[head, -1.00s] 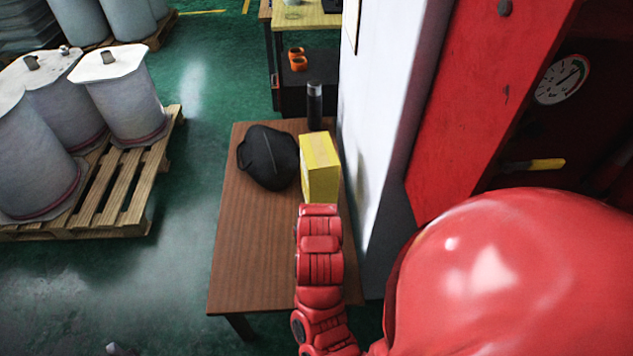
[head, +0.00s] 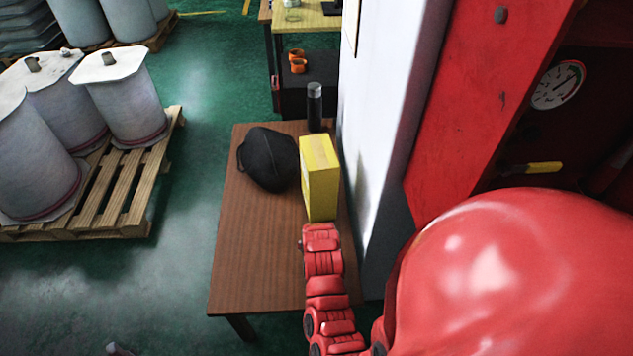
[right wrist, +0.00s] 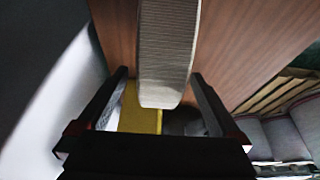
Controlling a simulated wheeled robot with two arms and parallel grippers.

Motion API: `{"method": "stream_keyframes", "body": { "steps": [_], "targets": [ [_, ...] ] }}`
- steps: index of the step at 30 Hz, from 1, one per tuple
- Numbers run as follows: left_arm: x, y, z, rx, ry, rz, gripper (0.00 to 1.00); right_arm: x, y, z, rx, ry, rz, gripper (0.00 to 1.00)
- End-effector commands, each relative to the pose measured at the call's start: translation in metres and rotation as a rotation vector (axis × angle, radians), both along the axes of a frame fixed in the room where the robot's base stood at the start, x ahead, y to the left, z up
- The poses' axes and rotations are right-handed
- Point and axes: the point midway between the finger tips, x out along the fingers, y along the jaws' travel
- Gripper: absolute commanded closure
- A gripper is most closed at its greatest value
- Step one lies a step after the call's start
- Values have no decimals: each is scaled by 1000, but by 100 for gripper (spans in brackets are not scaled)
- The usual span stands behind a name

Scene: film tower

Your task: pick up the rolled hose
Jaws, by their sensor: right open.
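The rolled hose shows in the right wrist view as a pale grey ribbed band (right wrist: 168,45) standing over the brown table top. My right gripper (right wrist: 160,76) is open, with one dark finger on each side of the hose's near end. I cannot tell whether either finger touches it. In the head view my red right arm reaches over the table, and neither the hose nor the right gripper's fingers can be made out there.
The brown table (head: 245,245) holds a yellow box (head: 320,175), a black rounded bag (head: 268,158) and a dark bottle (head: 314,108). A white wall (head: 385,130) and red cabinet (head: 490,90) bound its right side. A pallet (head: 125,195) with drums stands left. The table's left front is clear.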

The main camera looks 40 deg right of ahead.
Motion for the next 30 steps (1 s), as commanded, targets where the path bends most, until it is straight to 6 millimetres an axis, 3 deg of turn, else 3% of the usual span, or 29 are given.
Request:
{"method": "stream_keyframes", "body": {
  "steps": [6, 15, 30],
  "targets": [
    [0, 0, 6, 0, 0, 0, 50, 6, -3, -18, 1, 4, 2, 0],
    [0, 0, 6, 0, 0, 0, 50, 7, -4, -21, 2, 1, 0, 0],
    [0, 0, 6, 0, 0, 0, 50, 7, -4, -21, 1, 1, 1, 88]
  ]
}}
